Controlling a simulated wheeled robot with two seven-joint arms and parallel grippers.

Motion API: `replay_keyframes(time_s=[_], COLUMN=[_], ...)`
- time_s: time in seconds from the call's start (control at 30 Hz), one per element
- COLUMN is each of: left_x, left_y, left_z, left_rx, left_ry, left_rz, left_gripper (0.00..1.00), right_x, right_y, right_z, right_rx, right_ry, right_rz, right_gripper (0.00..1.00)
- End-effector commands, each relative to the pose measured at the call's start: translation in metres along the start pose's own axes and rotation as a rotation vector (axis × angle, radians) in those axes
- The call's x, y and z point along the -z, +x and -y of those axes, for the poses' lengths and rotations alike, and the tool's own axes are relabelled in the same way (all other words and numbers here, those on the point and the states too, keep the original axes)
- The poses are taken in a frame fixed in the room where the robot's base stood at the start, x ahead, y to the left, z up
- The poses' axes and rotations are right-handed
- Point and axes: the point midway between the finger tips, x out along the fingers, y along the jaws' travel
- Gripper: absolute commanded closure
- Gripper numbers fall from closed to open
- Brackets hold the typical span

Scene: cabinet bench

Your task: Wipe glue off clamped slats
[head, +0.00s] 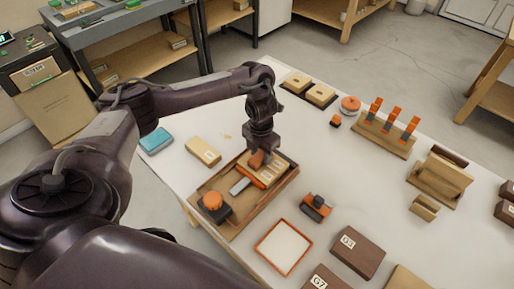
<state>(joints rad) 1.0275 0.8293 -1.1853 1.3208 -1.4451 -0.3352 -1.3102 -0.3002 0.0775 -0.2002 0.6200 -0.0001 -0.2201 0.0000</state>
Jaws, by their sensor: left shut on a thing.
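A shallow wooden tray (281,190) on the white bench holds light slats (277,168) lying side by side, with an orange and grey clamp (244,183) along their near left side. My left gripper (258,152) points straight down over the far left end of the slats. It is shut on a small orange-brown thing (257,161), perhaps a wiping pad or cloth, mostly hidden by the fingers. The held thing is at or just above the slats; I cannot tell if it touches them. Any glue is too small to make out. My right gripper is not in view.
A dark block with an orange knob (213,201) sits at the tray's left end. An orange-rimmed white tray (283,247), an orange-black tool (316,207) and a brown box (358,255) stand nearby. A rack of orange-handled clamps (386,128) stands farther right.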

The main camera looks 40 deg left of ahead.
Motion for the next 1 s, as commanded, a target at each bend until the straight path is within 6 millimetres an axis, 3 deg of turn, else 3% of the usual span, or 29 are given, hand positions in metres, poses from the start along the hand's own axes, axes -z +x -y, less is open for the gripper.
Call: replay_keyframes(time_s=[1.0], left_x=[0.000], left_y=[0.000], left_z=[0.041], left_rx=[0.000], left_ry=[0.002], left_rz=[-0.001], left_gripper=[0.81], right_x=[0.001], right_y=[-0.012], right_z=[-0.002], right_rx=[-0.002], right_ry=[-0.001], right_rz=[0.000], right_gripper=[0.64])
